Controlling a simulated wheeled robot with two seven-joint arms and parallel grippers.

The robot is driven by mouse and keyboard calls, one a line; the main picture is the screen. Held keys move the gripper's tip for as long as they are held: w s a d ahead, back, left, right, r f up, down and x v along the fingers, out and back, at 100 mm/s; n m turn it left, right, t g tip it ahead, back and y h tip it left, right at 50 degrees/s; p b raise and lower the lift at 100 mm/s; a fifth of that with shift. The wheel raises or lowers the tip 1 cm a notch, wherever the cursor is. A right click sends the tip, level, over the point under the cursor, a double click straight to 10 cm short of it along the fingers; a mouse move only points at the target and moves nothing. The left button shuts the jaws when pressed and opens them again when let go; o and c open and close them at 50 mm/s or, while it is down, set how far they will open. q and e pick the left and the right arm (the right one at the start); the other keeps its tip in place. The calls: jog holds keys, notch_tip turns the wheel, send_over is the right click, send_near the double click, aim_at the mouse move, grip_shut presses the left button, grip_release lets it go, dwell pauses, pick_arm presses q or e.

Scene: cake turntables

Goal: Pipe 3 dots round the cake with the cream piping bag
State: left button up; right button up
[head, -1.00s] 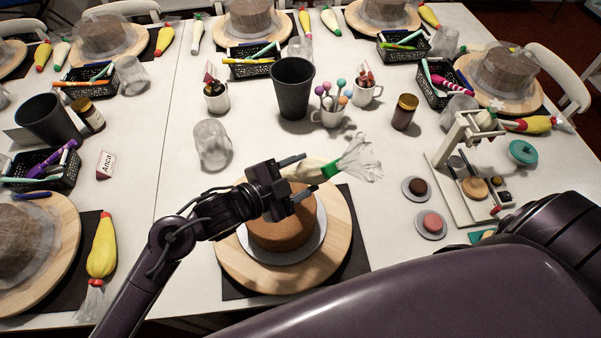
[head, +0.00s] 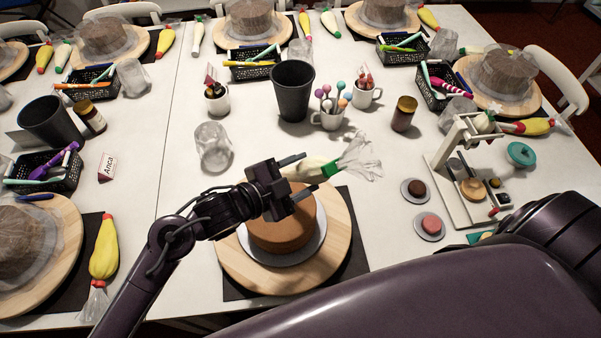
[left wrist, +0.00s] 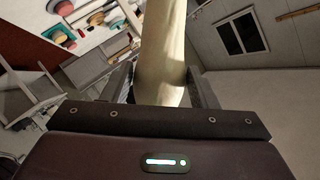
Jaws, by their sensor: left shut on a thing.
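The brown cake (head: 284,228) sits on a white board (head: 262,256) on a round wooden turntable (head: 335,258) near the table's front edge. My left gripper (head: 306,170) is above the far part of the cake, shut on the cream piping bag (head: 318,168). The bag has a green band and a clear, crumpled end that points right. Its tip is hidden behind the gripper. In the left wrist view the pale bag (left wrist: 160,50) stands between the two fingers. No dots show on the visible part of the cake. My right gripper is not in view.
A clear glass (head: 212,147), a dark cup (head: 292,90), a mug with coloured balls (head: 330,115) and a brown jar (head: 403,113) stand behind the cake. A white stand (head: 462,165) is at right. A yellow bag (head: 104,248) lies at left.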

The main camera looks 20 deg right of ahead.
pick_arm(q)
notch_tip(320, 180, up, 2)
jog(key=shift+p, duration=0.55)
jog(key=shift+f, duration=0.1)
